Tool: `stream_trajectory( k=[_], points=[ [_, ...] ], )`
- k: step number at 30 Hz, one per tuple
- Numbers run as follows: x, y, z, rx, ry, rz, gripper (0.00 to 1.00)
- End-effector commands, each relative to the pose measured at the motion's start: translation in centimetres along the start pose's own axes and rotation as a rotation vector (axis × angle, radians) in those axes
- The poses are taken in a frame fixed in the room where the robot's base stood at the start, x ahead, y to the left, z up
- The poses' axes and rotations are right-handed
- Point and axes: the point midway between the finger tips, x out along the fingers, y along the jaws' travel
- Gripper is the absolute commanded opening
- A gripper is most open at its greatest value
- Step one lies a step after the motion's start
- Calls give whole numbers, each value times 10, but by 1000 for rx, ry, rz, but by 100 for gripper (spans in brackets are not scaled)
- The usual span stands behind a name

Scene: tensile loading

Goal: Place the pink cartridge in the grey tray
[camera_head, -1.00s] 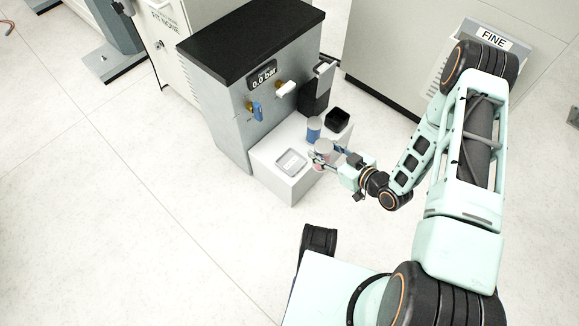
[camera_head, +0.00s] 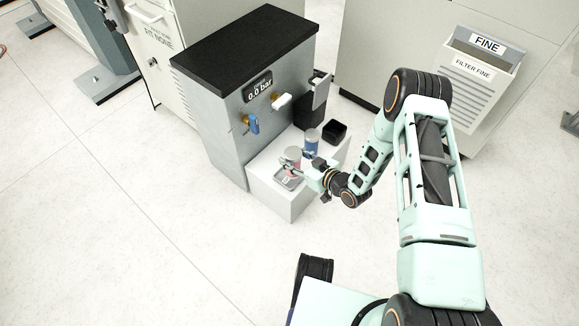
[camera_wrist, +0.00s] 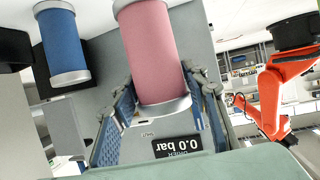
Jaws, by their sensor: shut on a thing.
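The pink cartridge (camera_head: 292,158), with grey end caps, is between the fingers of my gripper (camera_head: 302,168). In the wrist view the pink cartridge (camera_wrist: 153,50) fills the space between the blue-padded fingers of my gripper (camera_wrist: 163,85), which is shut on it. In the head view the cartridge looks upright and overlaps the back part of the shallow grey tray (camera_head: 288,182). Whether it touches the tray floor or hangs above it cannot be told. The tray lies on the white block and is partly hidden.
A blue cartridge (camera_head: 311,141) stands close behind and to the right; it also shows in the wrist view (camera_wrist: 62,45). An open black box (camera_head: 334,131) is further right on the white block (camera_head: 280,203). The grey machine (camera_head: 250,110) with valves and a 0.0 bar display rises behind.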

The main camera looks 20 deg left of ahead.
Motion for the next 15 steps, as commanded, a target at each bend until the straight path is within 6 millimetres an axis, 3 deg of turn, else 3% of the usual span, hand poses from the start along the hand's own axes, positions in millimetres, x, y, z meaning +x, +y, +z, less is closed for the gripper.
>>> stream_trajectory(
  k=[8,15],
  points=[
    [22,0,10,-1,4,-1,5],
    [38,0,40,0,3,0,5]
  ],
)
